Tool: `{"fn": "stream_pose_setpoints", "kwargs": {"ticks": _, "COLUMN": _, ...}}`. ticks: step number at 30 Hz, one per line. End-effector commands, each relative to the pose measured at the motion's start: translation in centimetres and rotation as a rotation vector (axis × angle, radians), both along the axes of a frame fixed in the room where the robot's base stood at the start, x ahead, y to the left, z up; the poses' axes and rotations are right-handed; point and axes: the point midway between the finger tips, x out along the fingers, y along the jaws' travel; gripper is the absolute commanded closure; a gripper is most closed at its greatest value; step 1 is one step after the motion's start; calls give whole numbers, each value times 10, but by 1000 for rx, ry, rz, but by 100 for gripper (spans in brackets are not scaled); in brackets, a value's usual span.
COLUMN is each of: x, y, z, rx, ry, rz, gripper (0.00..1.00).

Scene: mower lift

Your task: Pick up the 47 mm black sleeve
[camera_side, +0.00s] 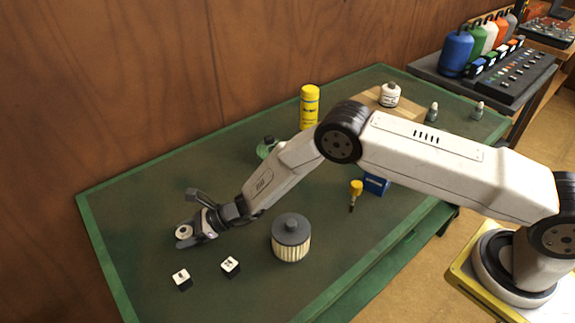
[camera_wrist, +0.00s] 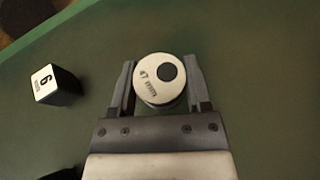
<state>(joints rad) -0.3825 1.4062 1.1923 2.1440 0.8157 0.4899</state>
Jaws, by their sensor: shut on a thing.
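The 47 mm sleeve (camera_wrist: 152,92) shows in the wrist view as a short round piece with a pale top, a dark round hole and the marking "47" on it. My gripper (camera_wrist: 160,88) is shut on it, one finger against each side. In the side view my gripper (camera_side: 191,234) is low over the left end of the green table, with the sleeve (camera_side: 183,231) at its tips. I cannot tell whether the sleeve touches the table.
A small cube marked 6 (camera_wrist: 55,84) stands left of my gripper. In the side view two black cubes with white tops (camera_side: 181,278) (camera_side: 231,266) and a ribbed filter (camera_side: 291,243) stand close by. A yellow can (camera_side: 309,106) is farther back.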

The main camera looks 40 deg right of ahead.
Motion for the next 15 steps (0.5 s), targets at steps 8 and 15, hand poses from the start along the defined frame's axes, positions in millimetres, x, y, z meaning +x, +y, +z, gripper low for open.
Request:
{"fn": "stream_pose_setpoints", "kwargs": {"ticks": 8, "x": 1, "y": 1, "z": 10, "rx": 3, "ry": -3, "rz": 1, "gripper": 100}}
{"fn": "stream_pose_setpoints", "kwargs": {"ticks": 15, "x": 2, "y": 1, "z": 32, "rx": 3, "ry": -4, "rz": 0, "gripper": 100}}
